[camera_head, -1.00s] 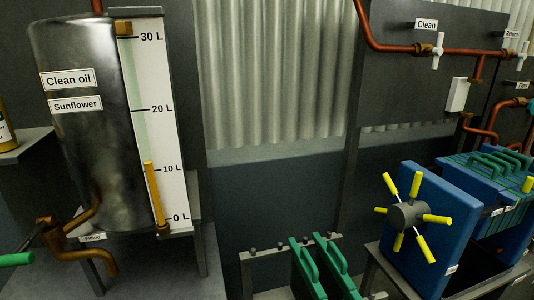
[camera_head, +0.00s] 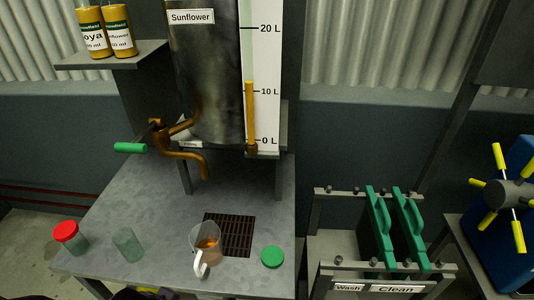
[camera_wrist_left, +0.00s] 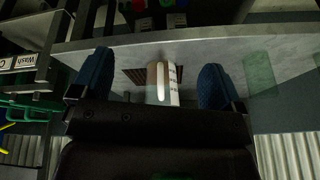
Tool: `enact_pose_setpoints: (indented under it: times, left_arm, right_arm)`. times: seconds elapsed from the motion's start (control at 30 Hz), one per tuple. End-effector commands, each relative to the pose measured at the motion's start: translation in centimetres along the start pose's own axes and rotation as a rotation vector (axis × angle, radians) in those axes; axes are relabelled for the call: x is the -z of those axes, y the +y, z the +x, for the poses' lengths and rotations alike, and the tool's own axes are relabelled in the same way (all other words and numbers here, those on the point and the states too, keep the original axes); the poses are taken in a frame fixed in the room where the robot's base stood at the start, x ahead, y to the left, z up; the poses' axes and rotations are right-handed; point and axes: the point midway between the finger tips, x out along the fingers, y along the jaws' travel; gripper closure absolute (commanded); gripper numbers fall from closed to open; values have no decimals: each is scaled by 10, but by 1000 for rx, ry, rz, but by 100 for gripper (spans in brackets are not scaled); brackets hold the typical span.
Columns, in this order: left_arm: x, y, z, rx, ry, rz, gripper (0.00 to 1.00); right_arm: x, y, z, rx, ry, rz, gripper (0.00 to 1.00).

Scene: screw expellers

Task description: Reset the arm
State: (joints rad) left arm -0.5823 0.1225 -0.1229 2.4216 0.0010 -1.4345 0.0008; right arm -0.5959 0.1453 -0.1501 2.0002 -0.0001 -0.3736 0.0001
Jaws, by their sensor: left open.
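My left gripper (camera_wrist_left: 155,85) shows in the left wrist view with its two dark blue fingers wide apart. The clear measuring cup (camera_wrist_left: 173,87) with its white handle appears between the fingers in that picture, beyond them, and I see no finger touching it. In the head view the cup (camera_head: 207,243) stands upright on the grey table beside the floor-like grate (camera_head: 238,232), with some brown-orange liquid in it. My right gripper is not in view.
The grey table (camera_head: 130,190) also holds a red-lidded jar (camera_head: 70,238), an empty glass (camera_head: 128,244) and a green lid (camera_head: 272,257). A copper tap (camera_head: 185,153) hangs below the metal oil tank (camera_head: 205,80). Green filter plates (camera_head: 380,230) stand in a rack at right.

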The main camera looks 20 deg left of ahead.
Motion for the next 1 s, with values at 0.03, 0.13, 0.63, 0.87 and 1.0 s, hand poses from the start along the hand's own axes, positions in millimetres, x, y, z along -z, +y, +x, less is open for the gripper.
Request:
enact_pose_setpoints:
  times: [0.03,0.13,0.63,0.87,1.0]
  left_arm:
    - [1,0,4,0,16,2,7]
    - [5,0,14,-1,56,4,7]
    - [24,6,82,-11,428,20,7]
    - [25,7,98,-17,581,25,7]
    - [25,8,100,-19,618,26,7]
  right_arm:
    - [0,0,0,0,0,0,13]
    - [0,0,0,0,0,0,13]
    - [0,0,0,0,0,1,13]
    - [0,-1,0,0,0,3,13]
    - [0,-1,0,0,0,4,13]
